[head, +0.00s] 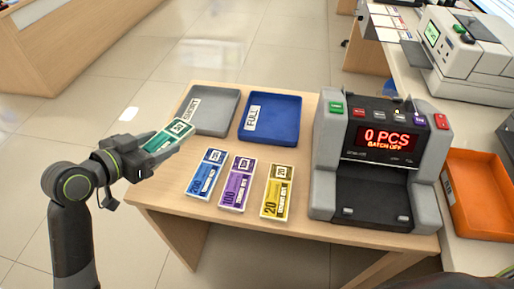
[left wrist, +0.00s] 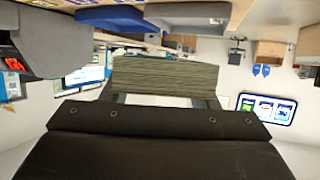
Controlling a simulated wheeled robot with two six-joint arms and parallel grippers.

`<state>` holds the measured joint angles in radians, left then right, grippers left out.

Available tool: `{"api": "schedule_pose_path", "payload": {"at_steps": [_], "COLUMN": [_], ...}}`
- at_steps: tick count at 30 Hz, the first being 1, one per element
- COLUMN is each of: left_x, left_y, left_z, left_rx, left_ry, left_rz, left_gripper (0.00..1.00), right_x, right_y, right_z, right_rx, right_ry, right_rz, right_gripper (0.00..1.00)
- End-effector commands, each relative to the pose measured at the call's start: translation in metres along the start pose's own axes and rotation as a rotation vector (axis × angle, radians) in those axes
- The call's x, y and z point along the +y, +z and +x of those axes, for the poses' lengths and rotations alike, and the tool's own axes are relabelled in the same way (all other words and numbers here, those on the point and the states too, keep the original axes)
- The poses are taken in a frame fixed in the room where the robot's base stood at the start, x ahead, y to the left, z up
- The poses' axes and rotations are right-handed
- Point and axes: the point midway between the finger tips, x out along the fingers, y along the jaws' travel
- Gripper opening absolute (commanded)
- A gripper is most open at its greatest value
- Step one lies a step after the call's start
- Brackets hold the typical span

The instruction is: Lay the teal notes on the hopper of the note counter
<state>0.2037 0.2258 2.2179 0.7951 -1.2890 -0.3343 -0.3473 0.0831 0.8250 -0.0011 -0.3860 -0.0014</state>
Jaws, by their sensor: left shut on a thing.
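The teal notes (head: 166,137) are a banded stack held in my left gripper (head: 158,143), near the left edge of the table. My left gripper is shut on them, and the stack's paper edge (left wrist: 165,77) fills the middle of the left wrist view. The note counter (head: 375,160) stands at the right of the table, its red display reading "0 PCS" and "BATCH OFF". Its dark hopper area (head: 372,192) at the front looks empty. The held notes are well to the left of the counter, with the trays and other stacks between. My right gripper is not in view.
Blue (head: 206,174), purple (head: 237,184) and yellow (head: 277,192) note stacks lie in a row on the table. A grey tray (head: 229,112) and a blue "FULL" tray (head: 288,133) lie behind them. An orange tray (head: 477,205) and a white machine (head: 465,55) are at right.

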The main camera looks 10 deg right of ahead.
Motion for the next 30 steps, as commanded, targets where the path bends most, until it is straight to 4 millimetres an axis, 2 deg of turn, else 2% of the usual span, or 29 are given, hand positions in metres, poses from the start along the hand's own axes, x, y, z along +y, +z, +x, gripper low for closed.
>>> {"api": "schedule_pose_path", "payload": {"at_steps": [7,15,20,25,30], "left_x": [0.000,0.001,0.000,0.000,0.000], "left_y": [0.004,0.049,0.062,0.085,0.093], "left_z": [0.005,0.023,0.028,0.038,0.041], "left_rx": [0.000,0.000,0.000,-0.001,0.002], "left_ry": [0.008,0.007,0.006,0.006,0.006], "left_rz": [0.001,-0.003,0.001,-0.001,0.002], "left_gripper": [0.26,0.26,0.26,0.26,0.26], "right_x": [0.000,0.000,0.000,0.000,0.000], "right_y": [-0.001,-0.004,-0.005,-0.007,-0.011], "right_z": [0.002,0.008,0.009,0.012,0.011], "right_rx": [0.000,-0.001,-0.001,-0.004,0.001], "right_ry": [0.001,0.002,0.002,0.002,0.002], "right_rz": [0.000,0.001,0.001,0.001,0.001], "right_gripper": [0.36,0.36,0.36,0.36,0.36]}}
